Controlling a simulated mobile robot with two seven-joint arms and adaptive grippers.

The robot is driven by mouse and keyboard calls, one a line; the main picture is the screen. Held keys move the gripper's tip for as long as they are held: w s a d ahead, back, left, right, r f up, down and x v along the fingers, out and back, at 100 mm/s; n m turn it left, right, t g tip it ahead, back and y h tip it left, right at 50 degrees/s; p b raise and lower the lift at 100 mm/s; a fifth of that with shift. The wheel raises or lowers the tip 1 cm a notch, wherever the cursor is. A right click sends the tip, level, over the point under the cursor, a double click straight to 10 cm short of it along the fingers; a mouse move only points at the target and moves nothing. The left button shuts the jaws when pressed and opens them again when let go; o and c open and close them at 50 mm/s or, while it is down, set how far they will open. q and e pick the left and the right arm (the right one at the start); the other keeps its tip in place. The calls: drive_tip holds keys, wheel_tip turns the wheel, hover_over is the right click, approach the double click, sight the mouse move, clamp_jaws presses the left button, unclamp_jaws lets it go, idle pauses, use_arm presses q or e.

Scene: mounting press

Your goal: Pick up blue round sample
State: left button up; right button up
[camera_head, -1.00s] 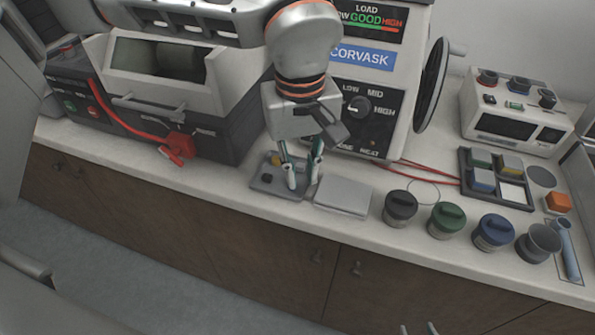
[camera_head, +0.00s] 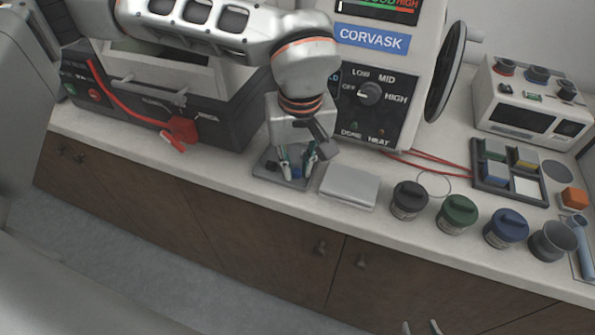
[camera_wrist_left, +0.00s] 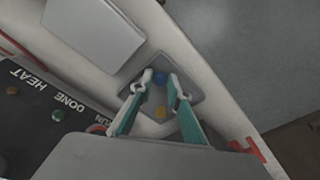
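The blue round sample (camera_wrist_left: 159,77) lies on a small grey tray (camera_wrist_left: 188,98) and shows between the fingertips of my left gripper (camera_wrist_left: 160,78) in the left wrist view. In the head view the blue sample (camera_head: 296,173) is partly hidden by the fingers. My left gripper (camera_head: 296,166) points down over the tray (camera_head: 262,172), its fingers apart on either side of the sample, with a small gap visible in the wrist view. A yellow sample (camera_wrist_left: 160,112) lies nearer the gripper's palm. Fingertips of my right gripper (camera_head: 421,328) show apart at the bottom edge.
A flat grey lid (camera_head: 349,187) lies right of the tray. Black (camera_head: 409,200), green (camera_head: 456,214) and blue (camera_head: 505,228) jars stand further right. The mounting press (camera_head: 372,95) rises behind. A red clamp (camera_head: 183,130) is to the left.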

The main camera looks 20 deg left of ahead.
use_arm(q)
drive_tip(key=shift+r, duration=0.1)
clamp_jaws()
